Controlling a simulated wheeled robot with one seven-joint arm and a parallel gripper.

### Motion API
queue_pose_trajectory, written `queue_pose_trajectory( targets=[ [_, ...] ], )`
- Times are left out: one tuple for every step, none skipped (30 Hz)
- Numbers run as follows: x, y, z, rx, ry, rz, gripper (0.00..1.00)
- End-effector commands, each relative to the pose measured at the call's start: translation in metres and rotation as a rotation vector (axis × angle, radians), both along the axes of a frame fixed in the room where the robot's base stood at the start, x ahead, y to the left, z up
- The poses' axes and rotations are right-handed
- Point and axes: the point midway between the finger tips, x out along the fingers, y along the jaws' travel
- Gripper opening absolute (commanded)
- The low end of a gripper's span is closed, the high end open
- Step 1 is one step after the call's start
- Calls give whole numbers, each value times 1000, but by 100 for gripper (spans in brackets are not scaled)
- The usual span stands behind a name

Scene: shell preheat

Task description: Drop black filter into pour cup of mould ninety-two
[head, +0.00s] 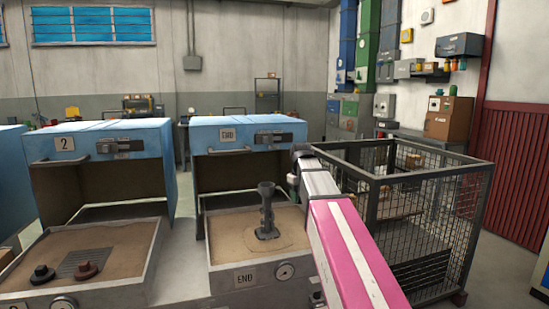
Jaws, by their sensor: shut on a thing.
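A dark grey mould (267,222) stands upright in the sand of the right-hand open box, with a flared pour cup (266,187) at its top. No number can be read on it. The inside of the cup cannot be made out. My pink and white arm reaches up from the lower right to a dark joint just right of the mould. My gripper is not in sight, and neither is anything it may hold. No black filter can be made out for certain. A small black knobbed piece (42,274) lies in the left-hand box.
The left box (152,265), under a lid marked 2, also holds a brown knobbed piece (87,270) and a dark grate (84,261). Both blue lids (98,142) are raised. A wire cage (418,221) stands right of my arm.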

Motion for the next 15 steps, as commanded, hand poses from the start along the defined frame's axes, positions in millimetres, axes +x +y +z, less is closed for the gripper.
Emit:
queue_pose_trajectory(
  targets=[
    [18, 21, 23, -4, -4, 73, 22],
    [24, 31, 35, -6, -5, 117, 22],
    [30, 45, 50, -9, -6, 174, 22],
    [34, 55, 62, -11, -7, 214, 22],
    [38, 65, 72, -14, -6, 255, 22],
    [42, 77, 86, -16, -7, 304, 22],
    [45, 86, 96, -18, -6, 340, 22],
    [45, 94, 105, -18, -5, 368, 22],
    [42, 98, 113, -10, -2, 383, 22],
    [41, 103, 119, -5, 2, 396, 22],
    [40, 107, 125, -1, 5, 409, 22],
    [39, 112, 132, 3, 6, 424, 22],
    [38, 115, 136, 5, 7, 434, 22],
    [37, 117, 140, 7, 9, 441, 22],
    [37, 119, 143, 10, 12, 449, 22]
  ],
)
